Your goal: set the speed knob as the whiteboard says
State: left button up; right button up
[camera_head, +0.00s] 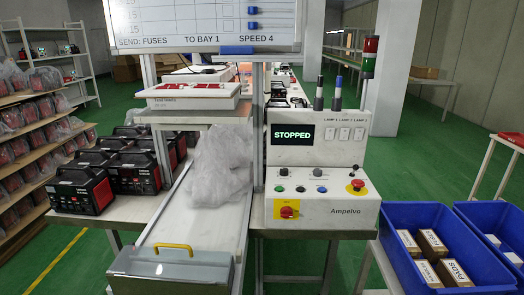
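The whiteboard (205,22) at the top reads "SEND: FUSES TO BAY 1 SPEED 4". Below it on the right stands a white control panel (340,211) marked "Ampelvo", with a display (293,134) reading "STOPPED". A grey knob (317,172) sits on its upper face, with a dark round control (283,172) to its left. Their labels and settings are too small to read, so I cannot tell for sure which is the speed knob. Neither of my grippers is in view.
A conveyor (170,236) with crumpled clear plastic (220,165) is to the left. Blue bins (397,275) with cartons stand at lower right. Black-red units (80,190) are at left.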

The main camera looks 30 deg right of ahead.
aim_at(283, 171)
jog(key=z, duration=1.2)
